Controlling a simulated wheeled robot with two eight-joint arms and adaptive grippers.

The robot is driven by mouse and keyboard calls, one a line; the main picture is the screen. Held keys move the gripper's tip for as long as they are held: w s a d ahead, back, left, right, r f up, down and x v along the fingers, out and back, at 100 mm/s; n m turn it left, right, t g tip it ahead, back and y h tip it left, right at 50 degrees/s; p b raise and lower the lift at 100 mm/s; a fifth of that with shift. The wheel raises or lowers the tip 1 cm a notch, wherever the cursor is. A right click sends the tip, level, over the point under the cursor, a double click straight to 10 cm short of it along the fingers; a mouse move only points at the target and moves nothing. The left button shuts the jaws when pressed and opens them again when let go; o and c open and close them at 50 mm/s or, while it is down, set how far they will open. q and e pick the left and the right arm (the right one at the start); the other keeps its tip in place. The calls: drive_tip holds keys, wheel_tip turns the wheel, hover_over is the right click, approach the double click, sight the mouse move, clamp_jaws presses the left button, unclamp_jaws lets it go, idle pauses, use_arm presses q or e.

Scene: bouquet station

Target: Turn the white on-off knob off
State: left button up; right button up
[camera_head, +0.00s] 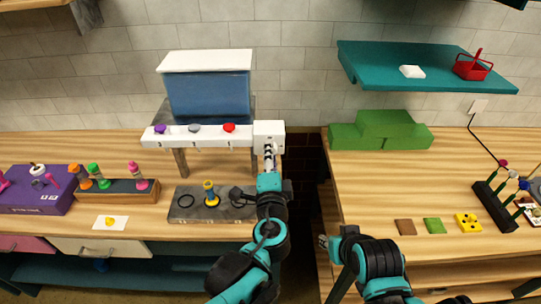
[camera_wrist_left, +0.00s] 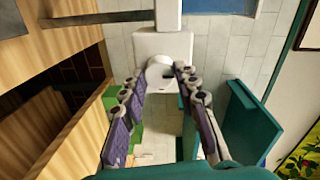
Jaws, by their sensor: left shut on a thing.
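The white on-off knob (camera_wrist_left: 159,73) sticks out from the white control box (camera_head: 269,132) at the right end of a white rail. The box also shows in the left wrist view (camera_wrist_left: 163,43). My left gripper (camera_head: 268,153) reaches up to the front of this box. In the left wrist view its two fingers (camera_wrist_left: 160,78) sit on either side of the knob, shut on it. In the head view the gripper hides the knob. Its exact turn angle cannot be read.
The rail (camera_head: 182,140) carries purple, grey and red knobs below a blue tank (camera_head: 208,95). A grey mat (camera_head: 186,192) lies below. A dark gap separates the two wooden counters. Green blocks (camera_head: 381,131) and a teal shelf (camera_head: 375,66) are to the right.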

use_arm(q)
drive_tip(key=o, duration=1.2)
drive_tip(key=shift+c, duration=0.2)
drive_tip(key=s, duration=1.2)
drive_tip(key=shift+a+r, duration=0.2)
drive_tip(key=shift+r, duration=0.2)
